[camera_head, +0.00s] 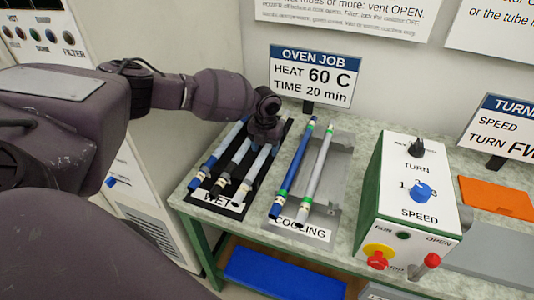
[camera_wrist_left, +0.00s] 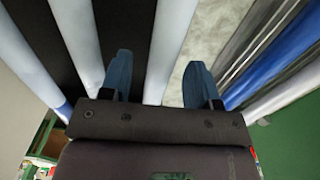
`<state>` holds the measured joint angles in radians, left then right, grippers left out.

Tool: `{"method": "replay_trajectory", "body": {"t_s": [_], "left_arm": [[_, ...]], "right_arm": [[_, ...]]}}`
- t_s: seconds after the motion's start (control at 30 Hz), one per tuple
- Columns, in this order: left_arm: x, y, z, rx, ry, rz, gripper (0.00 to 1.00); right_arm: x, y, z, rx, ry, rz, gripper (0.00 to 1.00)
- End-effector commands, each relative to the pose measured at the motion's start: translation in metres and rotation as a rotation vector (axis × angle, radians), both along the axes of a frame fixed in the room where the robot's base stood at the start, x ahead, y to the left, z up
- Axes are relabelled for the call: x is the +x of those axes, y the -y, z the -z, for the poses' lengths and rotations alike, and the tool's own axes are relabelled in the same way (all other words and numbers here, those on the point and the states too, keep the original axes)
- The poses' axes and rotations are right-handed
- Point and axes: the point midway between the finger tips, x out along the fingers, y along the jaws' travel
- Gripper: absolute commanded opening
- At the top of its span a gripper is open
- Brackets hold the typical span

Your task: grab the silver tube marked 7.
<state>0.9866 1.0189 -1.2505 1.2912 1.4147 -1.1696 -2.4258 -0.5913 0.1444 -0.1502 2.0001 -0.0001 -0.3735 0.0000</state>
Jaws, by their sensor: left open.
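My left gripper (camera_head: 265,132) is over the far end of the black WET rack (camera_head: 214,197). In the left wrist view the two blue fingers (camera_wrist_left: 160,80) are open, with a pale silver tube (camera_wrist_left: 168,42) running between them. This seems to be the right-hand tube (camera_head: 251,174) of the WET rack. Two more tubes lie to its left, a middle one (camera_head: 232,166) and a left one (camera_head: 214,151) with blue on it. In the COOLING rack (camera_head: 318,234) lie a blue tube (camera_head: 292,172) and a silver tube (camera_head: 318,160). The number marks are too small to read.
A control box (camera_head: 415,185) with knobs stands right of the COOLING rack. The OVEN JOB sign (camera_head: 312,75) stands behind the racks, close to my left gripper. An orange plate (camera_head: 497,197) lies at the right. A blue bin (camera_head: 283,275) is below the bench.

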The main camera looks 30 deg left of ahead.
Motion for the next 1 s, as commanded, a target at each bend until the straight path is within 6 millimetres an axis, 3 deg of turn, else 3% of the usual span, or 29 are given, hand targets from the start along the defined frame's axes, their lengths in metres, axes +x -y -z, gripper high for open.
{"method": "replay_trajectory", "body": {"t_s": [0.27, 0.63, 0.87, 1.0], "left_arm": [[0.001, 0.000, 0.004, 0.000, 0.003, -0.001, 0.56], [0.000, 0.000, 0.005, -0.001, 0.002, -0.001, 0.02], [0.001, 0.000, 0.003, -0.001, 0.002, -0.001, 0.01], [0.001, 0.000, -0.010, -0.001, 0.006, -0.001, 0.01]], "right_arm": [[0.001, -0.001, -0.001, 0.001, 0.001, -0.001, 0.43], [0.001, 0.000, -0.001, 0.000, 0.002, 0.000, 0.43], [0.000, 0.000, -0.001, 0.001, 0.000, 0.001, 0.43], [0.001, 0.000, -0.008, 0.001, 0.008, 0.001, 0.43]]}}
